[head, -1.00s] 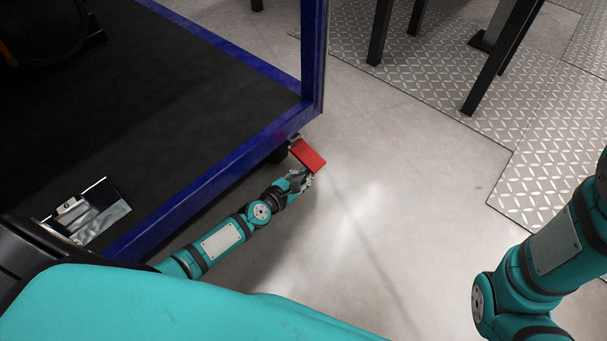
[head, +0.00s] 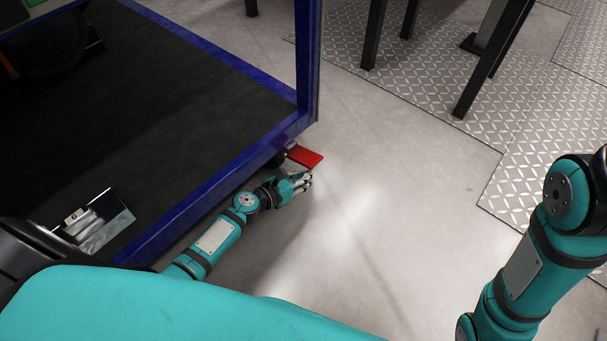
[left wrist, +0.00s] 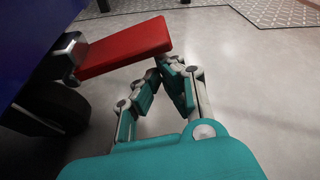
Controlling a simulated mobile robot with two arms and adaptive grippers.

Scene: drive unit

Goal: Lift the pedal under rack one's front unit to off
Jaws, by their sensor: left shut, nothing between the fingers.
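The red pedal (head: 307,157) sticks out from under the corner of the blue-framed rack (head: 215,185). In the left wrist view the flat red pedal (left wrist: 122,48) slopes slightly up toward its outer end, from a metal bracket beside a black wheel. My left gripper (head: 309,179) is shut and empty, low over the floor beside the pedal's near edge. In the left wrist view its fingertips (left wrist: 168,63) are close by the pedal's outer end, at its lower edge. I cannot tell whether they touch. My right gripper is out of view.
A black wheel (left wrist: 50,105) stands under the rack corner. The rack's dark deck (head: 170,100) carries a small metal plate (head: 95,222). Dark table legs (head: 375,35) stand on tread plates at the back. The grey floor (head: 400,180) right of the pedal is clear.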

